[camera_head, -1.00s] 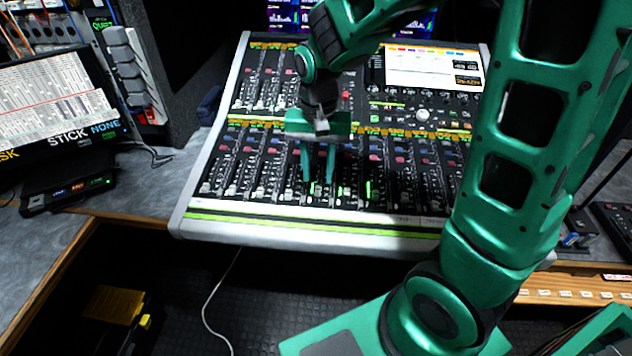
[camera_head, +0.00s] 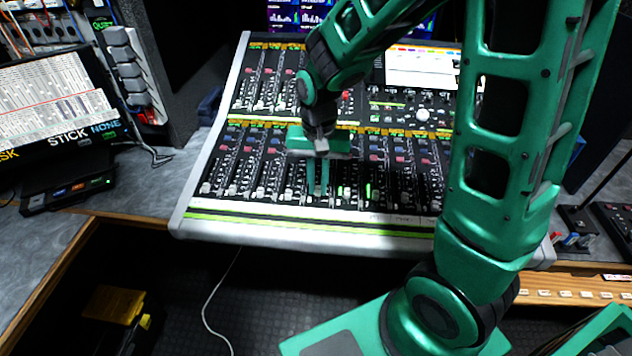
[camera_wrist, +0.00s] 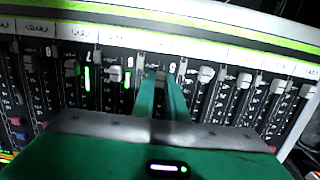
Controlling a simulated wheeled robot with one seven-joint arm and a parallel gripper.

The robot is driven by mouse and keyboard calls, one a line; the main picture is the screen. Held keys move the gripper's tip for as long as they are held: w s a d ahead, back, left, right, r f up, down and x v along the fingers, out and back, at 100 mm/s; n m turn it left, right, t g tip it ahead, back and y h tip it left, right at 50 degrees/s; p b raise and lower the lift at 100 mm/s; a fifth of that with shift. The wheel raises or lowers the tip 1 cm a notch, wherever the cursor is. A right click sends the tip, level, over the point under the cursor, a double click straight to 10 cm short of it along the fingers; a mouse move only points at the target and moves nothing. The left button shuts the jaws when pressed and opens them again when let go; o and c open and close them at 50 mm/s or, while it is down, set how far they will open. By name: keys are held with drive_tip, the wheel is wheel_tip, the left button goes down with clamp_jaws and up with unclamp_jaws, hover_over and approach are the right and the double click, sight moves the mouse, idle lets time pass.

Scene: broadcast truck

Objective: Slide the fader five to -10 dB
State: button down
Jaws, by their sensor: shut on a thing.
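The mixing console (camera_head: 300,228) has a lower bank of faders with pale caps. My gripper (camera_head: 318,192) points down into this bank, near its front edge, left of two lit green meters. In the wrist view my gripper (camera_wrist: 162,80) has its two green fingers closed around a pale fader cap (camera_wrist: 161,76), which they partly cover. The cap sits near the front end of its slot, beside a small printed digit; I take it for fader five, but the digit is hard to read. The dB scale at this fader is too small and hidden to read.
Neighbouring fader caps stand close on both sides, one at left (camera_wrist: 115,73) and one at right (camera_wrist: 205,74). The console's upper bank and screen (camera_head: 425,68) lie behind, partly covered by my arm. A monitor (camera_head: 55,105) stands at the left.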

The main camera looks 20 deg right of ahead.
sight(319, 183)
drive_tip(key=w, duration=0.1)
drive_tip(key=w+d, duration=0.1)
drive_tip(key=w, duration=0.1)
drive_tip(key=shift+w+d+r, duration=0.1)
drive_tip(key=shift+d+r, duration=0.15)
drive_tip(key=shift+d, duration=0.1)
drive_tip(key=c, duration=1.8)
unclamp_jaws()
drive_tip(key=shift+o, duration=0.2)
wheel_tip(319, 183, up, 11)
drive_tip(key=shift+f, duration=0.1)
drive_tip(key=s+d, duration=0.7)
drive_tip(key=s, duration=0.5)
drive_tip(key=s+d, duration=0.8)
drive_tip(key=s, duration=0.3)
drive_tip(key=shift+s+f, duration=0.2)
drive_tip(key=shift+s, duration=0.2)
